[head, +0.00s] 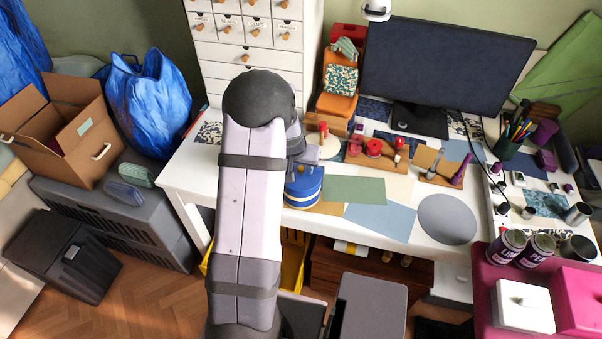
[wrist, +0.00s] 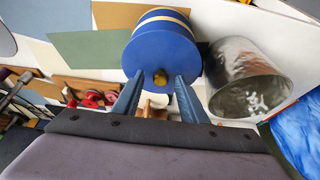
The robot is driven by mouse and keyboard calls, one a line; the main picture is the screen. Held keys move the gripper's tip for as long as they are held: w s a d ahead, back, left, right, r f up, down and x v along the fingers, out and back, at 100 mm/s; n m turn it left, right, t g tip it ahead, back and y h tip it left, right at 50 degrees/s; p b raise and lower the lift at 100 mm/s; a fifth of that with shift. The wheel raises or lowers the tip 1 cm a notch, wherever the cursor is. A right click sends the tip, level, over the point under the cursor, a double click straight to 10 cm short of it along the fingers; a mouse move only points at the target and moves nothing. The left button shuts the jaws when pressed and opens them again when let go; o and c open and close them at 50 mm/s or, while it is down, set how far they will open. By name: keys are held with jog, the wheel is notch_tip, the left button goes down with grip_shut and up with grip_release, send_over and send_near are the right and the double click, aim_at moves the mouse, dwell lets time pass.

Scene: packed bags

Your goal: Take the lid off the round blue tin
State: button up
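The round blue tin (wrist: 165,30) stands on the white desk. It has pale bands around its side, and it also shows in the head view (head: 303,190), just right of my arm. Its blue lid (wrist: 160,55) is on it, with a small brass-coloured knob (wrist: 163,77) facing the wrist camera. My gripper (wrist: 160,78) is open, with one finger on each side of the knob and visible gaps between. In the head view, my arm hides most of my gripper.
A shiny metal cylinder (wrist: 248,85) stands close beside the tin in the wrist view. A green sheet (head: 355,190) and a blue-grey sheet (head: 381,222) lie flat to the tin's right. Wooden holders with red items (head: 374,150) stand behind, before the monitor (head: 445,65).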

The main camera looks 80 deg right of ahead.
aim_at(300, 169)
grip_shut()
jog(key=shift+r, duration=0.15)
notch_tip(300, 169, up, 10)
jog(key=b, duration=0.1)
jog(key=shift+b, duration=0.4)
